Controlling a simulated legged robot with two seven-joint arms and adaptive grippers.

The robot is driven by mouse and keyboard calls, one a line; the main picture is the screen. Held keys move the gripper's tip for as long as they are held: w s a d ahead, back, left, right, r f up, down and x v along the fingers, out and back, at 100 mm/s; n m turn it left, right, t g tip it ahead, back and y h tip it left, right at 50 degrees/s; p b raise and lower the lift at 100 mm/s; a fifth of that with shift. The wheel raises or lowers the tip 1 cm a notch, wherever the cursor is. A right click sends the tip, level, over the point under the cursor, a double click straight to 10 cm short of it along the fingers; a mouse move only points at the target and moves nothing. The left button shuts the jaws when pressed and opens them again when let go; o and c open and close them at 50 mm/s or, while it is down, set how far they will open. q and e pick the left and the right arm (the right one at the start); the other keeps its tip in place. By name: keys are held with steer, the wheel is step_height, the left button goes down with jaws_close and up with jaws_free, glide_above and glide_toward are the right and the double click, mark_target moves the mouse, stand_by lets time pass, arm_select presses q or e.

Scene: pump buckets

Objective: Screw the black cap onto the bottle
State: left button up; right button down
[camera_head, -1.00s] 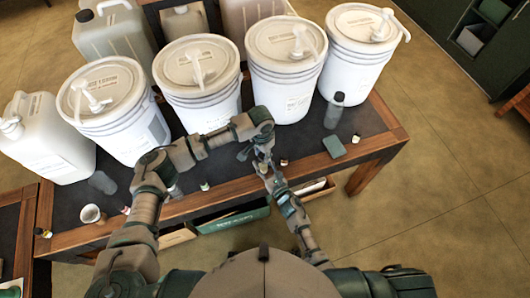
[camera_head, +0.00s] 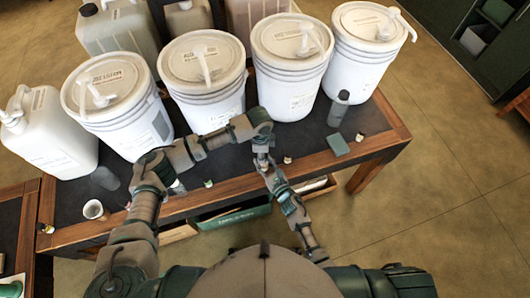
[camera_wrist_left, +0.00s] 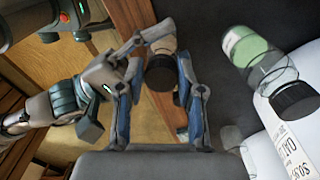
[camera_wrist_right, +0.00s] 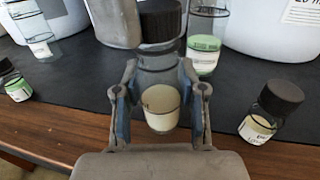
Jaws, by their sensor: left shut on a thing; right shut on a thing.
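The bottle is small and clear with pale contents, seen in the right wrist view (camera_wrist_right: 160,108). My right gripper (camera_head: 266,167) is shut around it just past the table's front edge. The black cap (camera_wrist_right: 160,20) sits over the bottle's top, in line with it; I cannot tell how far it is threaded. My left gripper (camera_head: 262,146) comes from above and is shut on the cap. The left wrist view shows the dark cap (camera_wrist_left: 160,74) between the left fingers, with the bottle (camera_wrist_left: 164,46) beyond it. In the head view the arms mostly hide both.
Large white buckets with pumps (camera_head: 290,45) line the back of the dark table (camera_head: 225,160). A small black-capped bottle (camera_wrist_right: 262,115) stands near the front edge.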

arm_select(q)
steer(key=shift+o, duration=0.2)
steer(key=shift+s+a+f, duration=0.15)
steer(key=shift+s+a, duration=0.15)
